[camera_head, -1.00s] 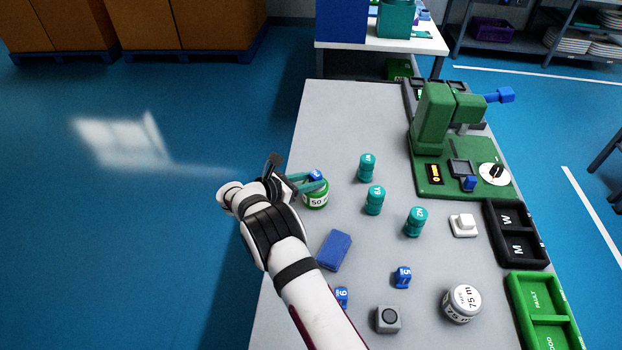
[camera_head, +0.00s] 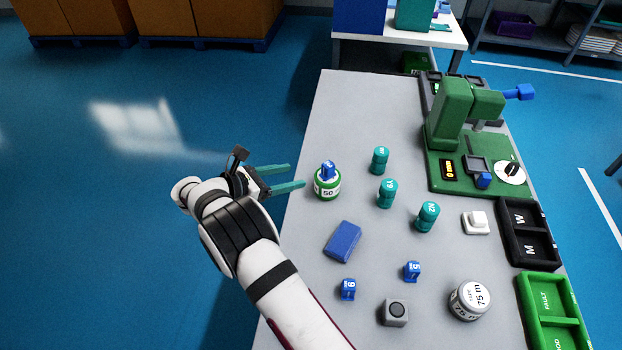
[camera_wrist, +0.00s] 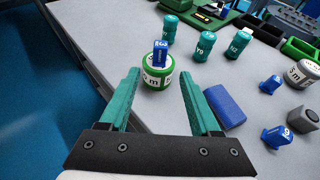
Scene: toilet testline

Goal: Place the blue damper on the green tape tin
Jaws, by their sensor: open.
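A blue damper (camera_head: 328,169) stands on top of the green tape tin (camera_head: 327,188), which is green and white and marked 50. The wrist view also shows the blue damper (camera_wrist: 161,54) upright on the green tape tin (camera_wrist: 157,74), ahead of and between the fingers. My gripper (camera_head: 297,176) is open and empty, with its teal fingertips to the left of the tin and apart from it. In the wrist view the open fingers of my gripper (camera_wrist: 159,90) are clear of both things.
Several teal cylinders (camera_head: 387,193) stand right of the tin. A blue block (camera_head: 342,241), two small blue pieces (camera_head: 347,289) (camera_head: 412,271), a grey button box (camera_head: 395,312) and a white 75 m tape tin (camera_head: 470,300) lie nearer. A green test machine (camera_head: 449,115) stands at the back right.

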